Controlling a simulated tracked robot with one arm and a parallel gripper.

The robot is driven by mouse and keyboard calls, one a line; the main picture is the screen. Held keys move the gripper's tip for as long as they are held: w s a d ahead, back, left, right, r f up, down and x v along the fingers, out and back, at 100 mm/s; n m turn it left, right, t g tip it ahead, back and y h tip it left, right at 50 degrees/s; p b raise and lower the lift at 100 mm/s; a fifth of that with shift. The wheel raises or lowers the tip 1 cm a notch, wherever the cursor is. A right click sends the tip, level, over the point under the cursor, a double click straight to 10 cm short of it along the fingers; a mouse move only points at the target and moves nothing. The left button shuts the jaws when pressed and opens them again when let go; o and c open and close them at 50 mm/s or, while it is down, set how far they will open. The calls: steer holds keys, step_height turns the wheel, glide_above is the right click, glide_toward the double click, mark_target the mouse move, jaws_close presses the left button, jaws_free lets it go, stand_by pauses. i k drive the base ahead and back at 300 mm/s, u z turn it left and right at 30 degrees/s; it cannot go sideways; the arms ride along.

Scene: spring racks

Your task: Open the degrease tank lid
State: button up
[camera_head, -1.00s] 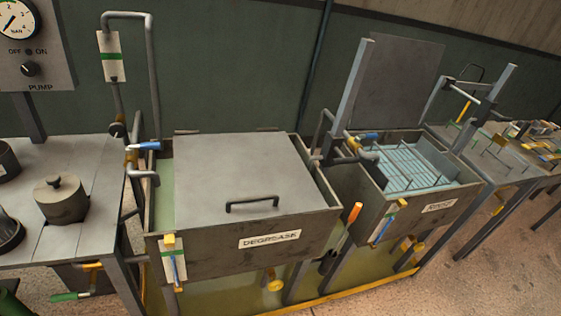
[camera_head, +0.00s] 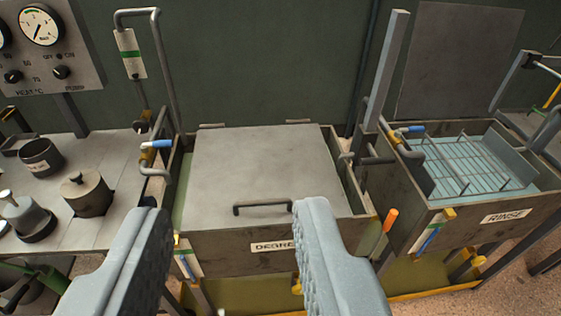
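The degrease tank (camera_head: 228,240) stands in the middle of the view, its front label partly hidden by my gripper. Its flat grey lid (camera_head: 262,170) lies shut across the top, with a dark bar handle (camera_head: 263,205) near the front edge. Two small hinges show at the lid's back edge. My gripper (camera_head: 235,222) is open, with its two pale grey fingers wide apart at the bottom of the view. The handle shows between and beyond the fingertips. Nothing is between the fingers, and they do not seem to touch the handle.
The rinse tank (camera_head: 470,230) stands open on the right with a wire rack (camera_head: 465,165) inside. An upright post (camera_head: 388,75) rises between the tanks. A bench (camera_head: 110,225) with pots is on the left, below a gauge panel (camera_head: 45,50). A bent pipe (camera_head: 160,65) rises behind.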

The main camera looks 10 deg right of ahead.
mark_target(243, 177)
steer(key=u, duration=0.05)
steer(key=k, duration=0.65)
steer(key=z, duration=0.2)
steer(key=i, duration=1.55)
steer(key=u, duration=0.7)
